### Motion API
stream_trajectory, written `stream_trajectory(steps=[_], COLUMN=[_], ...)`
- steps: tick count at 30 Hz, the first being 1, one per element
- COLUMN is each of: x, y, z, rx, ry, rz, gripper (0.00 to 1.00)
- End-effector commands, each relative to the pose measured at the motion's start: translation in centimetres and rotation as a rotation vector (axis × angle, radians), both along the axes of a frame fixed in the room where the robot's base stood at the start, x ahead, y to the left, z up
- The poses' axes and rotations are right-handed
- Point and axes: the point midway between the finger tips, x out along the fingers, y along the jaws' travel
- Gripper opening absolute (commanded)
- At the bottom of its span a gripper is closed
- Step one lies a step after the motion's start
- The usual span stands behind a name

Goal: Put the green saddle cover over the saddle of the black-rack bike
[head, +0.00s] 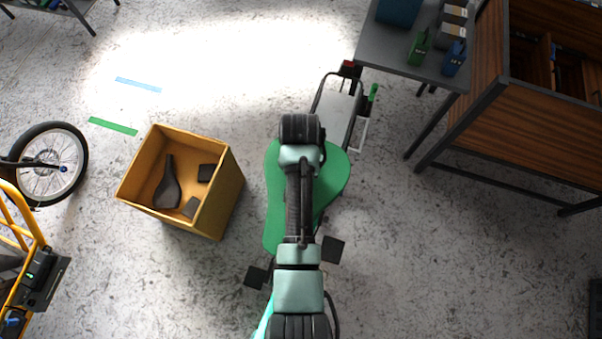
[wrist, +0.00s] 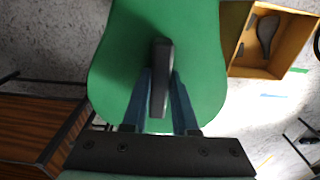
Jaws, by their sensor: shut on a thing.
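The green saddle cover (head: 334,180) is a broad, saddle-shaped piece below my arm in the head view. It fills the upper middle of the wrist view (wrist: 205,60). My gripper (wrist: 160,76) is shut on a dark upright tab at the middle of the cover. In the head view my arm hides the gripper and the tab. A bike stands under the cover, with a dark-edged rear rack (head: 338,106) beyond the cover's wide end and black pedals (head: 333,250) near its narrow end. The saddle is hidden, so I cannot tell whether the cover touches it.
A yellow box (head: 232,190) with a dark saddle (head: 168,185) and black blocks stands left. A grey table (head: 388,45) with green and blue items and a wooden cabinet (head: 465,100) are at right. Part of a yellow bike (head: 20,225) is far left.

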Motion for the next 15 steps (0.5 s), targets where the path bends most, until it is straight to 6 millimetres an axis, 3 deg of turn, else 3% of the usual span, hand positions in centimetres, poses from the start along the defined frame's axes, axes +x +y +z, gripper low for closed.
stream_trajectory(steps=[15], x=[0.1], y=[0.0], z=[-1.2], rx=[0.0], ry=[-0.002], rz=[0.0], gripper=[0.0])
